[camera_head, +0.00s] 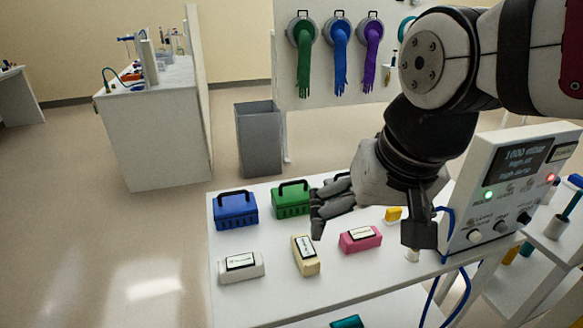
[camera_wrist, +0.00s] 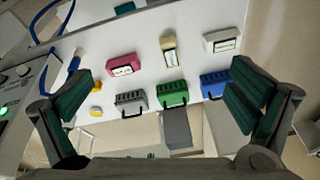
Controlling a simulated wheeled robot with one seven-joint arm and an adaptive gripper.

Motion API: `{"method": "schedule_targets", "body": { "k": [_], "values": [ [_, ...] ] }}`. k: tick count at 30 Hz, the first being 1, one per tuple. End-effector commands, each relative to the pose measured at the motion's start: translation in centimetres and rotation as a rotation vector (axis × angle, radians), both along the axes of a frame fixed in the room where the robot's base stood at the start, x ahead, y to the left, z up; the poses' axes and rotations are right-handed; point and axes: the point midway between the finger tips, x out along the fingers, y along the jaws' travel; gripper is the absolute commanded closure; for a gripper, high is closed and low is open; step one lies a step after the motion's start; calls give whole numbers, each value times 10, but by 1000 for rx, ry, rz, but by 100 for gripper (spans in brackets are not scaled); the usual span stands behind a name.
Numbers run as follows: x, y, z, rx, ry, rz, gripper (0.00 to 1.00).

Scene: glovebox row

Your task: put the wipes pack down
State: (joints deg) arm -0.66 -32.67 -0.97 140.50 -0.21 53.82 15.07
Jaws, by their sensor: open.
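Three small labelled packs lie on the white table: a white one (camera_head: 241,266), a cream one (camera_head: 306,256) and a pink one (camera_head: 360,238). I cannot read which is the wipes pack. The wrist view shows the same white (camera_wrist: 221,40), cream (camera_wrist: 168,52) and pink (camera_wrist: 123,65) packs. My gripper (camera_head: 318,208) is above the table, behind the cream and pink packs in the head view. In the wrist view its fingers (camera_wrist: 160,76) are wide apart with nothing held between them.
Blue (camera_head: 235,210) and green (camera_head: 291,198) handled cases stand along the back edge; a grey case (camera_wrist: 131,101) shows beside them in the wrist view. A yellow item (camera_head: 393,214) and a control box (camera_head: 505,185) with blue cables are at right. The front-left tabletop is clear.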

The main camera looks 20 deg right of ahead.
Motion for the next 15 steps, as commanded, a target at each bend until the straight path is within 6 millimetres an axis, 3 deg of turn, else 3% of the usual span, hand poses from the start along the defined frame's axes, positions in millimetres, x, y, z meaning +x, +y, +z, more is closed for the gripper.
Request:
{"method": "schedule_targets", "body": {
  "k": [3, 6, 15],
  "values": [
    [-24, -1, 1, -55, -41, 135, 0],
    [-35, -1, 0, -87, -58, 208, 0],
    [-41, -2, -1, -107, -64, 251, 0]
  ]
}}
